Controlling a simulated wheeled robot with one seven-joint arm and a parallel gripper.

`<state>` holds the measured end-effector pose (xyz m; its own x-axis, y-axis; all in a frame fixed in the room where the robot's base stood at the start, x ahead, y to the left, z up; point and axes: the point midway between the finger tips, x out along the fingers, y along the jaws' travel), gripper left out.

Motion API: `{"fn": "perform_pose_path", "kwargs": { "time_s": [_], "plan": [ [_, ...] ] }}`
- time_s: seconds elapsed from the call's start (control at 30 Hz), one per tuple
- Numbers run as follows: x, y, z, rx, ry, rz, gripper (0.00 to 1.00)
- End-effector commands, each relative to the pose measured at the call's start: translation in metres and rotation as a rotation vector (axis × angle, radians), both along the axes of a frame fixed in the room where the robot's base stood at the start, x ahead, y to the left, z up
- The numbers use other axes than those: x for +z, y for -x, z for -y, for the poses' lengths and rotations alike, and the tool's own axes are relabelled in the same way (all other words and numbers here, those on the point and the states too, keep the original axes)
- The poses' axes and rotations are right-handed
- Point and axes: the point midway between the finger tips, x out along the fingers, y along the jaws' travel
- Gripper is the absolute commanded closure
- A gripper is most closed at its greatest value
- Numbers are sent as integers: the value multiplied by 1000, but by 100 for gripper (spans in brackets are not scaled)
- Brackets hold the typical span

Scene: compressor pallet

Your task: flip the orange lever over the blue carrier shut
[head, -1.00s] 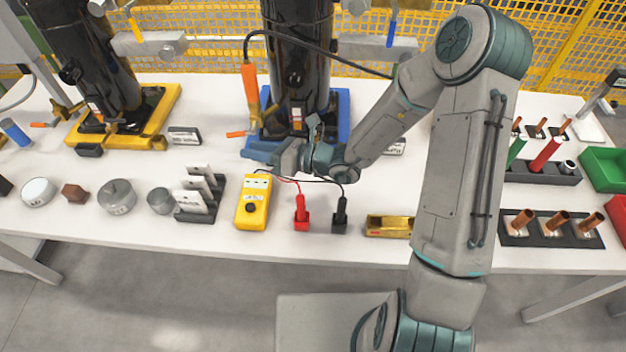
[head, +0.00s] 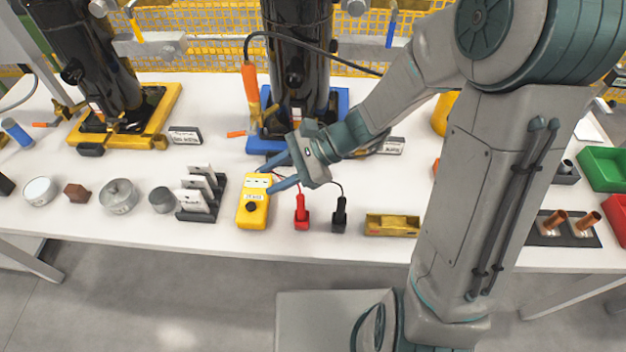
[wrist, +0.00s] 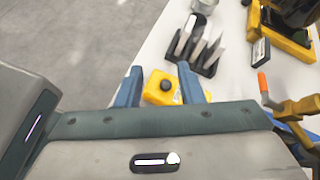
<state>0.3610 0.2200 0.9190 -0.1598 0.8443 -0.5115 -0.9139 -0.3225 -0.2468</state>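The orange lever (head: 251,83) stands upright on a brass clamp at the left edge of the blue carrier (head: 343,103). The carrier holds a black compressor (head: 297,60). A small orange tip (head: 237,134) sticks out left from the clamp low down; an orange tip also shows in the wrist view (wrist: 262,82), beside brass clamp parts (wrist: 300,107). My gripper (head: 269,178) is in front of the blue carrier, below and apart from the lever. Its two blue fingers are spread with nothing held in the wrist view (wrist: 160,80). The lever's upper part is not clear in the wrist view.
A yellow meter (head: 253,208) lies beneath my fingers, with red (head: 302,212) and black (head: 339,215) probes beside it. A card rack (head: 198,213) stands left. A yellow carrier (head: 158,125) with another compressor is further left. A black hose (head: 330,44) arches near the lever.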

Motion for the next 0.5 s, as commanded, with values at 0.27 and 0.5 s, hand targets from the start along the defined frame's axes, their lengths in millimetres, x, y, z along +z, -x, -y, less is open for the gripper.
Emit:
{"fn": "perform_pose_path", "kwargs": {
  "time_s": [0.27,0.5],
  "plan": [
    [10,19,30,161,146,185,66],
    [18,31,56,284,262,319,66]
  ]
}}
